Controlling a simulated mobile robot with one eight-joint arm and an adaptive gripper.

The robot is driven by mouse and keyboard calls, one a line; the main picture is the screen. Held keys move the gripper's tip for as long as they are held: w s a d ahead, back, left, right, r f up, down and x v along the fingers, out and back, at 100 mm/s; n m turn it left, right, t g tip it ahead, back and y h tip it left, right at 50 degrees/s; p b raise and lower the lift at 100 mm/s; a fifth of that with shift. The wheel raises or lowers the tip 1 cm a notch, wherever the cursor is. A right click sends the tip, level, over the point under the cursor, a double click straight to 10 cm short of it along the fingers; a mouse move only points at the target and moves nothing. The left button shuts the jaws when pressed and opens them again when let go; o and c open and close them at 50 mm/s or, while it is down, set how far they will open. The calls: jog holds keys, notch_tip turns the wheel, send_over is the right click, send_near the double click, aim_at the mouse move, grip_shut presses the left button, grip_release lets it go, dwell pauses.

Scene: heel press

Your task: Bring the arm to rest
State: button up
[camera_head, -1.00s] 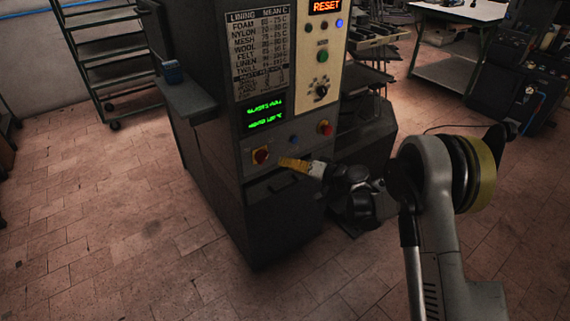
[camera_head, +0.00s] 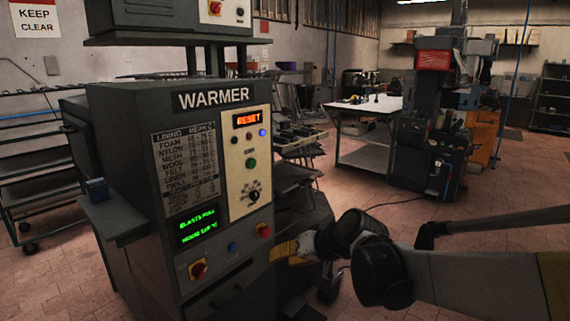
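My arm (camera_head: 470,278) reaches in from the lower right toward the front of the warmer machine (camera_head: 130,150). My gripper (camera_head: 284,252) is at the arm's far end, a yellow part beside the lower right of the warmer's control panel. It is small and partly covered by my wrist, so its fingers do not show clearly. The red knob (camera_head: 264,230) is just up and left of it. I cannot tell if it touches the machine. The green display (camera_head: 198,227) and the orange display (camera_head: 249,118) are lit.
A second red knob (camera_head: 198,270) and a blue button (camera_head: 233,247) sit low on the panel. A small blue object (camera_head: 97,190) stands on the side shelf (camera_head: 118,220). A rack (camera_head: 35,175) stands left, a white-topped table (camera_head: 365,106) behind. Floor is open at the right.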

jog(key=s+d+m+h, duration=0.1)
jog(key=s+d+h, duration=0.2)
jog(key=s+d, duration=0.6)
jog(key=s+d+f+m+h, duration=0.1)
jog(key=s+d+h, duration=0.3)
jog(key=s+d, duration=0.6)
jog(key=s, duration=0.5)
jog(key=shift+s, duration=0.15)
